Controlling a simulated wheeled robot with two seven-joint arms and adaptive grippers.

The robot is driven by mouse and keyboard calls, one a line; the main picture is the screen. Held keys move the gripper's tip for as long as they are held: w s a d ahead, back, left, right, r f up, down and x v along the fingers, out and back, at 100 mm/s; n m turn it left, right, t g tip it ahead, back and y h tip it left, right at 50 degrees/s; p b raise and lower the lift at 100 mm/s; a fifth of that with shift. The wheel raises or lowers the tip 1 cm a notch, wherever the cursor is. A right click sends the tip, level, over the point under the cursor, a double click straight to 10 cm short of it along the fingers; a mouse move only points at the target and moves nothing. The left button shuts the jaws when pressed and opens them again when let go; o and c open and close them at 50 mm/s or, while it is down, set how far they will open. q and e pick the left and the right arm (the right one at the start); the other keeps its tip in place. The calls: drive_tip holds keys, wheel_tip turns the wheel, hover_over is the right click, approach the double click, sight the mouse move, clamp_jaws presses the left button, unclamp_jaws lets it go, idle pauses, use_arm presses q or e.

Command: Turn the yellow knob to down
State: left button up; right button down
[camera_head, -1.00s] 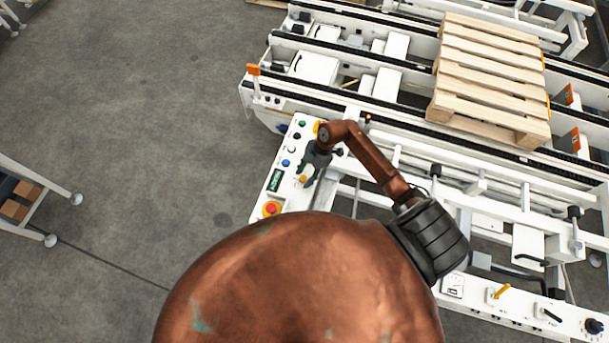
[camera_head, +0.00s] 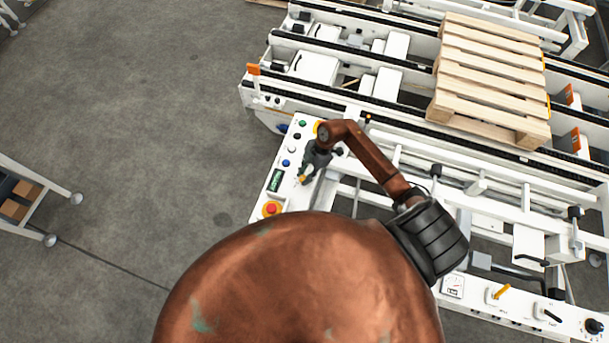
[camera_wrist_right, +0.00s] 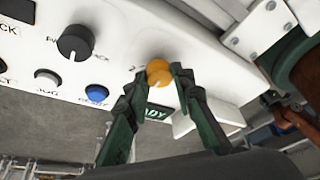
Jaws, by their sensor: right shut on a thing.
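The yellow knob (camera_wrist_right: 159,72) sits on the white control panel (camera_wrist_right: 190,20), between the two dark green fingertips of my right gripper (camera_wrist_right: 158,77) in the right wrist view. The gripper is shut on the knob. In the head view the right gripper (camera_head: 309,170) is over the panel, with a small bit of the yellow knob (camera_head: 303,180) showing beside it. The exact direction the knob points is hard to tell. My left gripper is not in view.
Near the knob are a black knob (camera_wrist_right: 75,43), a blue button (camera_wrist_right: 97,93) and a red stop button (camera_head: 271,209). A second yellow handle (camera_head: 502,291) is on the panel at lower right. A wooden pallet (camera_head: 490,75) lies on the conveyor. Open floor is at left.

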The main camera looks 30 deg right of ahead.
drive_tip(key=n, duration=0.2)
drive_tip(key=n+g, duration=0.1)
drive_tip(key=shift+w+d+n+g+b, duration=0.1)
drive_tip(key=shift+w+n+g+b, duration=0.05)
drive_tip(key=shift+n+g+b, duration=0.2)
drive_tip(key=n+b, duration=0.1)
drive_tip(key=n, duration=0.1)
drive_tip(key=n+g+h+b, duration=0.1)
drive_tip(key=n, duration=0.2)
drive_tip(key=shift+g, duration=0.25)
drive_tip(key=shift+a, duration=0.2)
drive_tip(key=c, duration=1.7)
unclamp_jaws()
drive_tip(key=shift+o, duration=0.2)
drive_tip(key=shift+w, duration=0.1)
